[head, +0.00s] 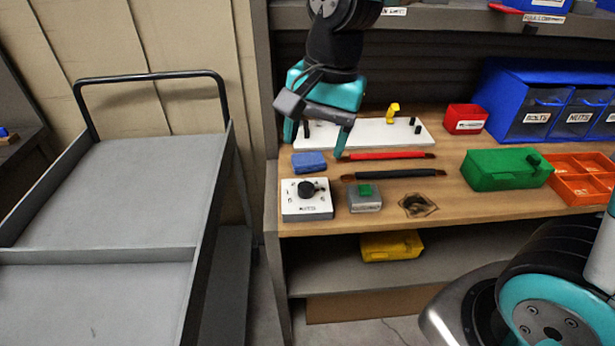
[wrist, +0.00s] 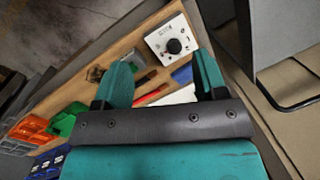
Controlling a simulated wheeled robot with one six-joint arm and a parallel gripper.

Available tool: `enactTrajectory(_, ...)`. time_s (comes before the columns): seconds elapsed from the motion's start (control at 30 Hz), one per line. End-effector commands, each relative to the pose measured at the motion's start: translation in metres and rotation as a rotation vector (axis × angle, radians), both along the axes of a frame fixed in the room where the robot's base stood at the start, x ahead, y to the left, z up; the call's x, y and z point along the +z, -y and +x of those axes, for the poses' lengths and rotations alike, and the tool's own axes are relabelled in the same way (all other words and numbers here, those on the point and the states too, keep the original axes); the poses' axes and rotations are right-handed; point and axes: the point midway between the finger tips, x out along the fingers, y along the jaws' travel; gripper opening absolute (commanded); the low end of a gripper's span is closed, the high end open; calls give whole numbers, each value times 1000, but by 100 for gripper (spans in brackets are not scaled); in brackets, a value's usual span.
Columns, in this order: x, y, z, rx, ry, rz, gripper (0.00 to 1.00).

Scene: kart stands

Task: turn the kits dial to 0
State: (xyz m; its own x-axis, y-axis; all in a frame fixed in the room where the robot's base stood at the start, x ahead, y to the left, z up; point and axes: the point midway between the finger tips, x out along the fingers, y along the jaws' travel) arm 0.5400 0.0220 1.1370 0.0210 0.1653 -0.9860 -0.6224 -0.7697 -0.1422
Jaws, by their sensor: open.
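The dial is a black knob (head: 306,189) on a white box (head: 308,209) at the front left of the wooden bench. Small marks stand around the knob; its exact pointing and the box's front label are too small to read surely. In the wrist view the knob (wrist: 174,46) and white box (wrist: 157,36) lie beyond the fingers, at the upper middle. My gripper (head: 316,140) is open and empty, above the back left of the bench, behind and above the dial. Its two teal fingers (wrist: 162,80) show apart in the wrist view. Nothing covers the dial.
A blue block (head: 309,163) lies behind the dial. A grey box with a green top (head: 364,199) stands to its right. Red (head: 388,156) and black (head: 395,174) rods lie farther back. A green case (head: 505,170) is at right. A grey cart (head: 120,190) stands left of the bench.

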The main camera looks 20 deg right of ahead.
Motion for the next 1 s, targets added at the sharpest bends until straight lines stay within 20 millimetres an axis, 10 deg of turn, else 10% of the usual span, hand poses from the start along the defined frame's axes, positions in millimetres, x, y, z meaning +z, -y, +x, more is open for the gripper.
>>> enactTrajectory(0.2, -13, 16, 74, -746, -95, -95, 65)
enactTrajectory(0.4, -25, 24, 103, -1102, -115, -131, 65)
enactTrajectory(1.0, -127, 24, 106, -1165, -121, -141, 65)
